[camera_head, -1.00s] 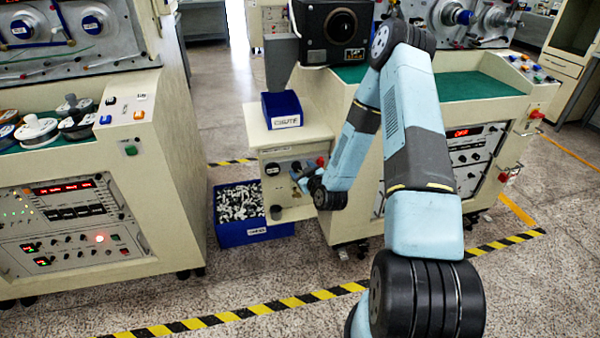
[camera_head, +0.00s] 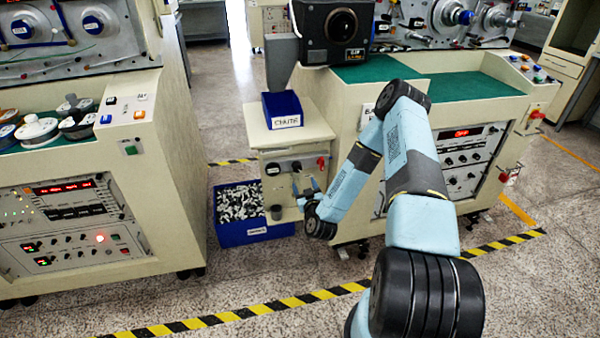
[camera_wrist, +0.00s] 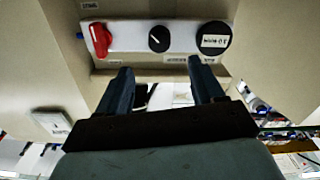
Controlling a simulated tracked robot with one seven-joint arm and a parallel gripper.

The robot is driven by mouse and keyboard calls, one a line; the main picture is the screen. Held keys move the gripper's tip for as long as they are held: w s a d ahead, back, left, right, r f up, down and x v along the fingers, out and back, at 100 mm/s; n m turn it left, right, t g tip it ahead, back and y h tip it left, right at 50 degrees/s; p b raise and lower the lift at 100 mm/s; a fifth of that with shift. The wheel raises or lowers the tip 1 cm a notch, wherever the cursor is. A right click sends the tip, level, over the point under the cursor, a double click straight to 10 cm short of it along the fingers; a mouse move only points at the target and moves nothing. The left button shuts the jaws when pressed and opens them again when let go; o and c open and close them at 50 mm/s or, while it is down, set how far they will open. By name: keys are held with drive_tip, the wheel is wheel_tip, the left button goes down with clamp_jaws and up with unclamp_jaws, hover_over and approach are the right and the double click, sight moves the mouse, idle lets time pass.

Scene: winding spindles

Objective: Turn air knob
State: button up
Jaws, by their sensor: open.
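A pale panel on the cream cabinet carries three round parts. In the wrist view these are a red knob (camera_wrist: 100,40) at left, a small black knob (camera_wrist: 159,39) with a white pointer line in the middle, and a larger black disc (camera_wrist: 213,39) with a white label at right. The small labels are too blurred to tell which is the air knob. The head view shows the red knob (camera_head: 321,162) at right and the black knob (camera_head: 296,166) in the middle. My gripper (camera_wrist: 160,66) is open and empty, its fingers short of the panel, roughly lined up with the black knob.
A blue bin (camera_head: 232,236) of small parts stands on the floor left of the cabinet. A small blue box (camera_head: 283,109) sits on the cabinet's top shelf. A large console (camera_head: 70,235) stands at left, with open floor between.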

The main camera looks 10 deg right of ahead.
sight(298, 169)
drive_tip(key=w, duration=0.9)
drive_tip(key=shift+w, duration=0.2)
drive_tip(key=c, duration=1.1)
drive_tip(key=shift+o, duration=0.2)
drive_tip(key=shift+d, duration=0.2)
drive_tip(key=shift+a, duration=0.1)
